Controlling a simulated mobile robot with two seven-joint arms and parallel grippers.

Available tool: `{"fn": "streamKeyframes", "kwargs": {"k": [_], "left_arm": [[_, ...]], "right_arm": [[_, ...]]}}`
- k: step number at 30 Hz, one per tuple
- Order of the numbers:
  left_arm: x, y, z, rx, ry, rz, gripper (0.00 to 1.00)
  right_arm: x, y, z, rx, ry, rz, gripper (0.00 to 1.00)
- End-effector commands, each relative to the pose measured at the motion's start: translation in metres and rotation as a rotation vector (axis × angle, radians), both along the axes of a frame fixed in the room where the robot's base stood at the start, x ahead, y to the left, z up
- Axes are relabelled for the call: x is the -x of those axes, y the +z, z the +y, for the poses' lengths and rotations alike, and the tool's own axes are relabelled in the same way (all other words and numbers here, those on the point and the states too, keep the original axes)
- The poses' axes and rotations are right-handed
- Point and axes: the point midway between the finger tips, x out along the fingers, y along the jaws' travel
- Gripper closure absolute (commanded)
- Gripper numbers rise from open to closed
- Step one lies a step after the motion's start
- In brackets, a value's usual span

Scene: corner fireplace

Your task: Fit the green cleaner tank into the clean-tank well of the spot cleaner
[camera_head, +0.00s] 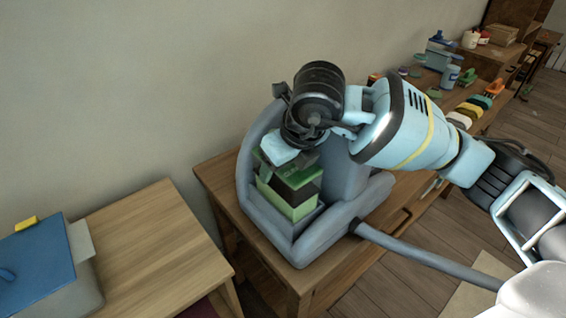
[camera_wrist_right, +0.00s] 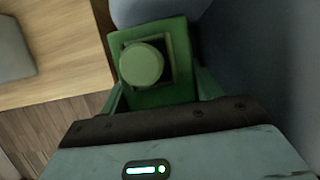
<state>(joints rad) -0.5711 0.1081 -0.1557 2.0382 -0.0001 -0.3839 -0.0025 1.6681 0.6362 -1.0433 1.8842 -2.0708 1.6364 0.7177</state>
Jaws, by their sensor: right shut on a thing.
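The spot cleaner (camera_head: 350,215) is a grey-blue machine with a hose, standing on a wooden table. The green cleaner tank (camera_head: 291,206) is upright at its open front-left recess, between the grey walls. My right gripper (camera_head: 288,172) is shut on the tank from above, its dark fingers covering part of it. In the right wrist view the tank's green top with a round cap (camera_wrist_right: 142,65) shows beyond the gripper. The well's floor is hidden, so I cannot tell whether the tank is fully seated. My left gripper is not in view.
A second wooden table (camera_head: 150,245) stands at the left, with a blue-lidded box (camera_head: 38,268) on it. A wall is close behind the spot cleaner. Shelves with bottles, brushes and tubs (camera_head: 470,100) stand at the back right. The grey hose (camera_head: 430,260) runs right.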

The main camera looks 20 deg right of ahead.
Motion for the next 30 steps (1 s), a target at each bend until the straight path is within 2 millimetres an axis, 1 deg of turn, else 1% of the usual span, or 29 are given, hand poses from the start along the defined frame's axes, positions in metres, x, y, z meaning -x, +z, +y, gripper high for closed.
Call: {"fn": "streamKeyframes", "kwargs": {"k": [4, 5, 9, 17, 21, 23, 26, 30], "left_arm": [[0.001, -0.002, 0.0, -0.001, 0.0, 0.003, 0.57], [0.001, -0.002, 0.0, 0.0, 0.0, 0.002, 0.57], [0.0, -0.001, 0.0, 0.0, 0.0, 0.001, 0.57], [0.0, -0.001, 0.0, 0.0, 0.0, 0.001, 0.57], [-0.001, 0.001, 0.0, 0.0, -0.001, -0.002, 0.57], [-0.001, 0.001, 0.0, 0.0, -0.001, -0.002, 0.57], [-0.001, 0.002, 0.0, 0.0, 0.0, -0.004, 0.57], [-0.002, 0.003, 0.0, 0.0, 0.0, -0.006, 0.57]], "right_arm": [[0.0, -0.003, 0.0, -0.002, 0.0, -0.002, 0.96], [0.0, -0.003, 0.0, 0.0, 0.0, 0.001, 0.33], [0.0, -0.003, 0.0, 0.0, 0.0, 0.0, 0.15], [0.0, -0.002, 0.0, 0.0, 0.0, 0.0, 0.15], [0.001, 0.005, 0.0, 0.0, 0.0, -0.001, 0.15], [0.004, 0.012, -0.001, -0.002, 0.0, -0.002, 0.15], [0.01, 0.028, -0.003, -0.001, 0.001, -0.003, 0.15], [0.02, 0.055, -0.008, 0.0, 0.001, -0.004, 0.15]]}}
